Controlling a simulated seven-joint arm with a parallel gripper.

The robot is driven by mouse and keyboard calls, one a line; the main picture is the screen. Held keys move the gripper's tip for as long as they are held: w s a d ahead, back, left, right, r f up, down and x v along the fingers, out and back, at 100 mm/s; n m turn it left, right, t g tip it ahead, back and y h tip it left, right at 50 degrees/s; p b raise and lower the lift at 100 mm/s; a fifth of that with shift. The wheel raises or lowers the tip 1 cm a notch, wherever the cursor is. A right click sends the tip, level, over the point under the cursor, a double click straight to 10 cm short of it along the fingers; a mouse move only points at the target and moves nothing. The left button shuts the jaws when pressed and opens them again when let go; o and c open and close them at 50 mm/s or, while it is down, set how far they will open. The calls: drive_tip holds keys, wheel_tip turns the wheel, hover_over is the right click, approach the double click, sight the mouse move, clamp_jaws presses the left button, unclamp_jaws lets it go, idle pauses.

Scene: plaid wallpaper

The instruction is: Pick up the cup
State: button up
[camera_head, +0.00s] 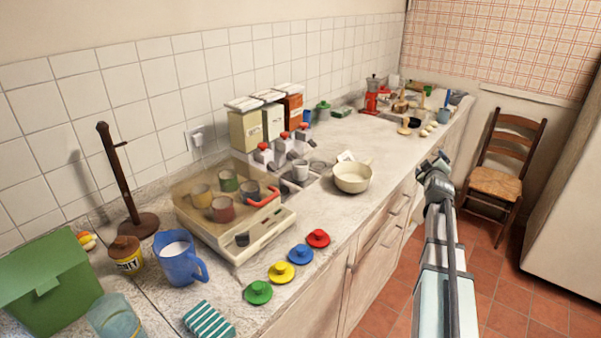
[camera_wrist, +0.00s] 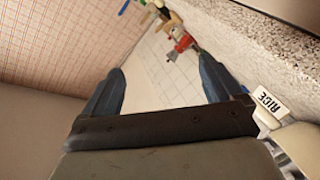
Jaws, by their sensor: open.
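Several cups are in the head view, and I cannot tell which one the task means. A yellow cup (camera_head: 201,196), a green cup (camera_head: 228,181), a red cup (camera_head: 222,209) and a dark blue cup (camera_head: 249,190) sit in the cream case with a clear lid (camera_head: 270,232). A small white cup (camera_head: 300,171) stands below the dispensers. A blue jug-like mug (camera_head: 181,262) with white contents stands at the front left. My gripper (camera_head: 434,163) is beyond the counter's right edge, apart from all of them. In the wrist view its two fingers (camera_wrist: 162,88) are spread with nothing between them.
Green, yellow, blue and red knobbed lids (camera_head: 300,254) line the counter's front edge. A cream bowl (camera_head: 352,178) stands right of the dispensers (camera_head: 283,148). A tall wooden stand (camera_head: 123,185) rises at left. A chair (camera_head: 497,170) stands at right. Space around my gripper is free.

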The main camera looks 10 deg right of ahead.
drive_tip(key=w+a+r+n+t+y, duration=0.1)
drive_tip(key=w+a+r+n+y, duration=0.15)
drive_tip(key=a+n, duration=0.65)
drive_tip(key=w+a+r+n+t+y, duration=0.1)
drive_tip(key=w+a+r+n, duration=0.2)
drive_tip(key=a, duration=0.9)
drive_tip(key=n+g+y, duration=0.3)
drive_tip(key=n, duration=1.5)
approach(299, 171)
drive_tip(key=shift+a+r+h, duration=0.1)
drive_tip(key=shift+r+h, duration=0.15)
drive_tip(key=shift+r, duration=0.1)
drive_tip(key=shift+a+f+g, duration=0.1)
drive_tip(key=shift+g, duration=0.2)
drive_tip(key=x, duration=0.7)
drive_tip(key=shift+w, duration=0.25)
drive_tip(key=shift+d+f+x, duration=0.1)
drive_tip(key=shift+d+x, duration=0.05)
drive_tip(key=shift+x, duration=0.9)
drive_tip(key=shift+d+f+x, duration=0.1)
drive_tip(key=shift+d+x, duration=0.05)
drive_tip(key=shift+x, duration=0.85)
drive_tip(key=shift+d+f+x, duration=0.1)
drive_tip(key=shift+d+x, duration=0.05)
drive_tip(key=shift+x, duration=0.9)
drive_tip(key=shift+s, duration=0.2)
drive_tip(key=shift+c, duration=0.4)
